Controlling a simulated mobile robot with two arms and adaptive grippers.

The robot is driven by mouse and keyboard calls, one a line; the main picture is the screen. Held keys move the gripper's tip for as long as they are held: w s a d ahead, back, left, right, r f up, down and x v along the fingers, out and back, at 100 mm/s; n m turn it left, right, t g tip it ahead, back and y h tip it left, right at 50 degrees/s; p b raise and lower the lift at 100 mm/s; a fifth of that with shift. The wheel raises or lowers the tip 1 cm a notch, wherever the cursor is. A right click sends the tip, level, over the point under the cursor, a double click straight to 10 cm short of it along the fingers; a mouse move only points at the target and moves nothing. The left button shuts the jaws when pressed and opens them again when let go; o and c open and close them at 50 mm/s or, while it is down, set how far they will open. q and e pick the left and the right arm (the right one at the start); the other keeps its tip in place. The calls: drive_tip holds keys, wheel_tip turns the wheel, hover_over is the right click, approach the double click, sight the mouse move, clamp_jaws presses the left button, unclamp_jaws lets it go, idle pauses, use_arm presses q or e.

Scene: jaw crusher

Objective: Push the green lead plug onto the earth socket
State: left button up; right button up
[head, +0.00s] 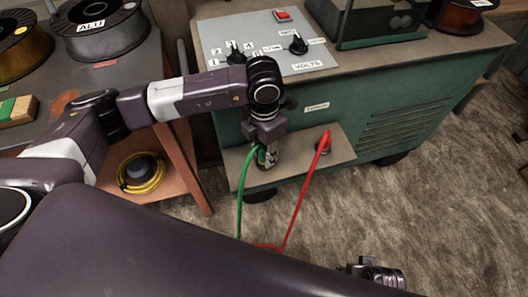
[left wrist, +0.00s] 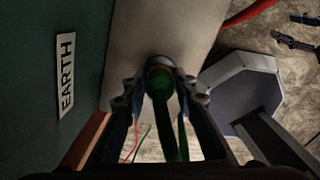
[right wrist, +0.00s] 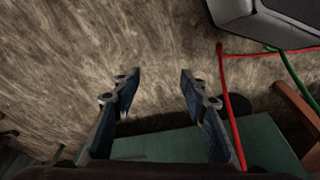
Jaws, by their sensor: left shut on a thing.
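My left gripper (head: 266,158) is shut on the green plug and points down at the shelf (head: 290,158) on the front of the green machine. In the left wrist view the green plug (left wrist: 160,84) sits between the fingertips (left wrist: 160,104). A round metallic rim (left wrist: 159,62), seemingly the earth socket, shows at the plug's far end; I cannot tell how deeply they are joined. The EARTH label (left wrist: 66,75) is beside it. The green lead (head: 241,195) hangs from the gripper. My right gripper (right wrist: 156,88) is open and empty, low at the right in the head view (head: 375,272).
A red plug (head: 323,143) with a red lead (head: 300,200) stands on the shelf to the right. The machine top carries a knob panel (head: 268,45). A side table with spools (head: 100,28) and a lower shelf with coiled yellow cable (head: 142,173) stand left. Floor at right is clear.

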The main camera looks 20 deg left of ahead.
drive_tip(key=shift+w+r, duration=0.2)
drive_tip(key=shift+r, duration=0.3)
drive_tip(key=shift+s, duration=0.1)
idle(0.7)
drive_tip(key=shift+w+r, duration=0.2)
drive_tip(key=shift+r, duration=0.2)
use_arm(q)
drive_tip(key=shift+b, duration=0.35)
use_arm(e)
drive_tip(key=shift+s+f, duration=0.1)
drive_tip(key=shift+s, duration=0.05)
drive_tip(key=shift+r, duration=0.5)
drive_tip(key=shift+f, duration=0.15)
use_arm(q)
drive_tip(key=shift+f, duration=0.1)
